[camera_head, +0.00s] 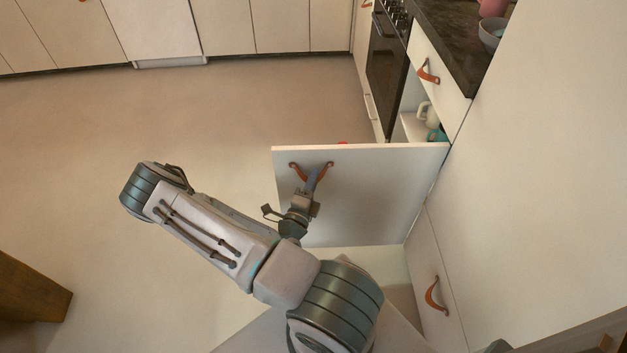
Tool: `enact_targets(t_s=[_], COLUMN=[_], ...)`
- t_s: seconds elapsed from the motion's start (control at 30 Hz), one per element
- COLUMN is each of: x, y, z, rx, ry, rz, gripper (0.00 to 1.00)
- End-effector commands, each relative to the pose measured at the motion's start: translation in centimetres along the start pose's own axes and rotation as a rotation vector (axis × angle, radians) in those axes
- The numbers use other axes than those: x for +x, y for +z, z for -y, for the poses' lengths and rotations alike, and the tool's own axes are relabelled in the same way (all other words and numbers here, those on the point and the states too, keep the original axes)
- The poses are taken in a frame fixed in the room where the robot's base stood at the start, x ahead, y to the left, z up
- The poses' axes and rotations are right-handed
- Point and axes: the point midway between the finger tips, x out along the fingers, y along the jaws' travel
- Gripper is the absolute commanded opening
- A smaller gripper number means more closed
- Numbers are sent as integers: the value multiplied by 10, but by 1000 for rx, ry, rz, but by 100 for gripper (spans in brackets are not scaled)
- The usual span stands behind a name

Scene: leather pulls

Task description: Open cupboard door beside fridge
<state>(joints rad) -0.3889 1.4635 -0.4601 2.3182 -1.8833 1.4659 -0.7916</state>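The cupboard door (375,205) is a pale panel that stands swung out from the cabinet row, its hinged edge at the right by the cupboard opening. Its outer face is toward me. A brown leather pull (297,170) hangs near the door's upper left corner. My gripper (313,179) is at this pull, with a grey finger overlapping the strap. I cannot tell whether the fingers are closed on it. The cupboard interior (411,127) shows behind the door's top edge, with a white jug (426,113) and a teal item (437,133).
A tall pale panel (545,150), possibly the fridge side, fills the right. A drawer with a leather pull (428,71) is above the opening; another pull (435,297) is lower right. The oven (385,60) stands beyond. Open floor (200,115) lies left; a wooden piece (30,290) is lower left.

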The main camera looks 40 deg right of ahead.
Motion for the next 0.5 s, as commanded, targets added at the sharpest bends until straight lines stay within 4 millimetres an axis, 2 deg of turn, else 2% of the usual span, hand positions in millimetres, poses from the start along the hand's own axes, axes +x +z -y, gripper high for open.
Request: enact_targets(t_s=[0.27, 0.37, 0.5], x=[-7, -21, -52], y=[2, 3, 3], z=[-1, -1, -1], rx=[2, 2, 1], ry=[2, 3, 4], rz=[5, 8, 11], gripper=[34, 34, 34])
